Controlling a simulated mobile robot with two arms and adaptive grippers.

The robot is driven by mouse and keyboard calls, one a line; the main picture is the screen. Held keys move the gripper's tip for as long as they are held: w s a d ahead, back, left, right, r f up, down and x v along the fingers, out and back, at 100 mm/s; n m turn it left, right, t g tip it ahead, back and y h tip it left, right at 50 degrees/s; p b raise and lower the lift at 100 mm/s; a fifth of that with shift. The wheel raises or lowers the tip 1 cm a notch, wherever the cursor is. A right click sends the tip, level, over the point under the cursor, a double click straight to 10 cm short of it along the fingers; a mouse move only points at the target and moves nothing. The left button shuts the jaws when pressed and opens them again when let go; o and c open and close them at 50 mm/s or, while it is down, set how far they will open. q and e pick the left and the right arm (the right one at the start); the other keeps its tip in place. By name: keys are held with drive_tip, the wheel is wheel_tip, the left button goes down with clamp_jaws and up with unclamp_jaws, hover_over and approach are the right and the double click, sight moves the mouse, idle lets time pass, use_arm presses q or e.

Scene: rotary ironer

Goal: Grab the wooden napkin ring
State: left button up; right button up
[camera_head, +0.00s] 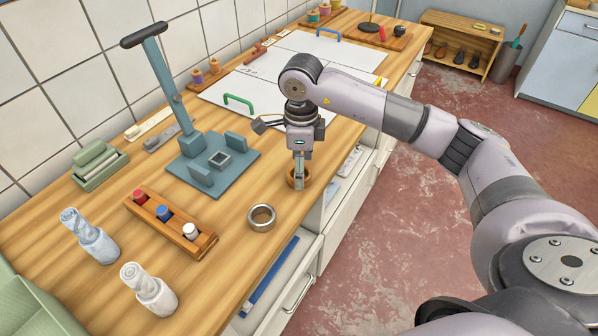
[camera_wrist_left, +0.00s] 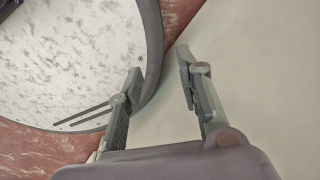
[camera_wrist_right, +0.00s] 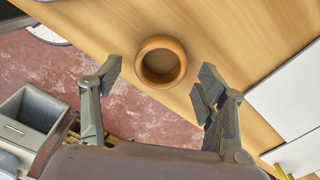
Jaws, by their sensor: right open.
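The wooden napkin ring (camera_head: 291,181) sits on the wooden counter near its front edge, partly hidden by my right gripper (camera_head: 299,180). In the right wrist view the ring (camera_wrist_right: 161,42) shows whole, with its round opening towards the camera. My right gripper (camera_wrist_right: 160,84) points down at it, open and empty, one finger to each side of the ring's line. I cannot tell whether the fingertips are level with the ring. My left gripper (camera_wrist_left: 158,70) is open and empty in its wrist view, away from the counter, and out of the head view.
A metal ring (camera_head: 261,227) lies nearby on the counter. A wooden rack with coloured spools (camera_head: 205,247), a blue-grey press (camera_head: 240,166) and two rolled cloths (camera_head: 150,288) stand to the left. A white board (camera_head: 262,92) lies behind. An open drawer (camera_head: 288,285) juts out below.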

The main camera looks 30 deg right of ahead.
drive_tip(key=shift+f, duration=0.65)
drive_tip(key=shift+c, duration=0.4)
drive_tip(key=c, duration=0.9)
